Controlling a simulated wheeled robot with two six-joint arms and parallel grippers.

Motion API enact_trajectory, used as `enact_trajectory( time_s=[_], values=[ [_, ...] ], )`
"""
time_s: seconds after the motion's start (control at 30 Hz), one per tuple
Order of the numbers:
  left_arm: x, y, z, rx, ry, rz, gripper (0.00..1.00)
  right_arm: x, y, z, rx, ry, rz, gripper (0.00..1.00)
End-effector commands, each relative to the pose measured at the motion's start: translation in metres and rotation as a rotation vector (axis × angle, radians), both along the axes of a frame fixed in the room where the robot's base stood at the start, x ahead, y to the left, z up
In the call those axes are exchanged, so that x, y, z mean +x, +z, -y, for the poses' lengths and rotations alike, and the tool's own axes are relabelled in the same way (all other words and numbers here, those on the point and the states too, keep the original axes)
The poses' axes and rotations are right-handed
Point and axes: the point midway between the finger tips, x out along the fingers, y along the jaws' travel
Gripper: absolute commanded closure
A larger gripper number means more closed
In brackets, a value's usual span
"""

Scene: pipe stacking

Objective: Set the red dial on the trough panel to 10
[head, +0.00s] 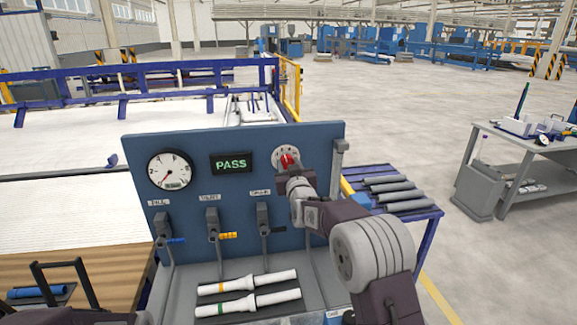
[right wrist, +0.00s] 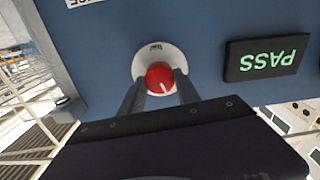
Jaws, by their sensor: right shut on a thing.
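The red dial (head: 288,160) sits on a white round plate at the upper right of the blue trough panel (head: 225,190). In the right wrist view the dial (right wrist: 160,78) shows a white pointer mark on its face. My right gripper (right wrist: 160,85) has a finger on each side of the dial and is shut on it. In the head view the right gripper (head: 292,172) reaches the dial from below right and hides part of its plate. The number at the pointer is too small to read. My left gripper cannot be made out.
A display reading PASS (head: 231,163) and a white gauge (head: 170,170) are left of the dial. Two white pipes (head: 247,284) lie in the trough. Grey pipes (head: 395,190) lie on a blue rack at right.

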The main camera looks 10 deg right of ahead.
Motion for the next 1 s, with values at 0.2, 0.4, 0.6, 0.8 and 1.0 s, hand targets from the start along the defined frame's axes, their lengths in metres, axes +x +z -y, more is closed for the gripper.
enact_trajectory(
  time_s=[0.2,0.4,0.6,0.8,1.0],
  values=[
    [0.000,-0.013,0.000,0.000,0.000,0.000,0.65,0.000,-0.002,0.000,0.072,0.000,0.003,1.00],
    [0.000,-0.033,0.000,0.000,0.000,0.000,0.65,0.000,-0.004,0.001,0.221,0.000,0.006,1.00],
    [0.000,-0.055,0.000,0.000,0.000,0.000,0.65,0.000,-0.005,0.002,0.410,0.001,0.006,1.00],
    [0.000,-0.075,0.000,0.000,0.000,0.000,0.65,0.000,-0.004,0.002,0.601,0.000,0.007,1.00],
    [0.000,-0.093,0.000,0.000,0.000,0.000,0.65,0.000,-0.005,0.003,0.793,0.000,0.007,1.00]
  ],
)
